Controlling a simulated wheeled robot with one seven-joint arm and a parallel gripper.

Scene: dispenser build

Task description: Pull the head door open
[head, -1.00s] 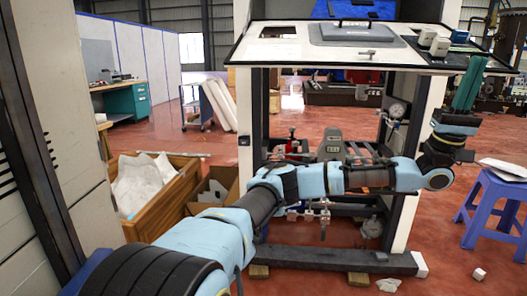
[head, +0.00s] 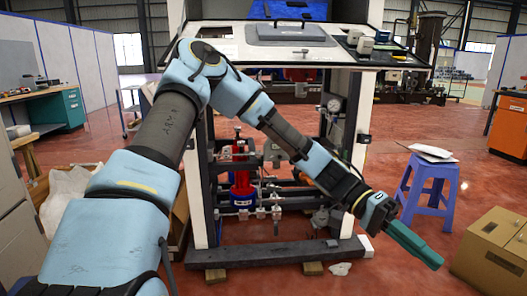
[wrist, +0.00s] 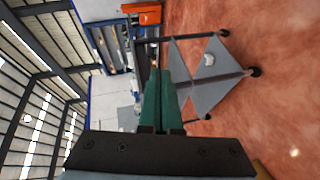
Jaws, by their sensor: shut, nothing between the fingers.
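The dispenser (head: 202,140) is an open frame with white posts, in the middle of the head view. Its upper part has a white, black-edged panel (head: 218,48) with a grey lid (head: 290,32) and a small handle. A blue panel (head: 262,10) stands behind it, cut off by the top edge. I cannot tell which panel is the head door. My gripper (head: 437,263) has teal fingers, closed together and empty. It points down and right, low in front of the dispenser's right side, well away from the upper panels. The fingers also show in the wrist view (wrist: 160,75).
A blue stool (head: 428,190) with papers on it stands right of the dispenser. A cardboard box (head: 495,250) lies at the lower right. A teal bench (head: 55,110) is at the back left. Red floor is open between stool and box. My arm crosses the dispenser's front.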

